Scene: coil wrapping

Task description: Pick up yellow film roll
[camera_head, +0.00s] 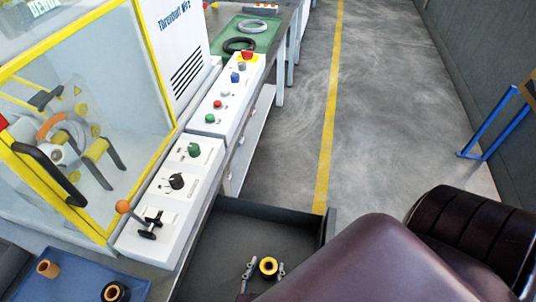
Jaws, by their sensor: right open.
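The yellow film roll (268,267) stands in the dark open drawer (265,215) at the bottom centre. It shows a yellow ring with a dark centre hole. My right gripper (265,269) is open, with one metal finger on each side of the roll. I cannot tell whether the fingers touch it. The right arm covers the lower right and hides part of the drawer. My left gripper is not in view.
A blue tray (75,275) at bottom left holds an orange roll (47,268) and a black-and-orange roll (114,292). A control panel (180,185) with a lever borders the drawer. Coils lie on a green mat (225,35).

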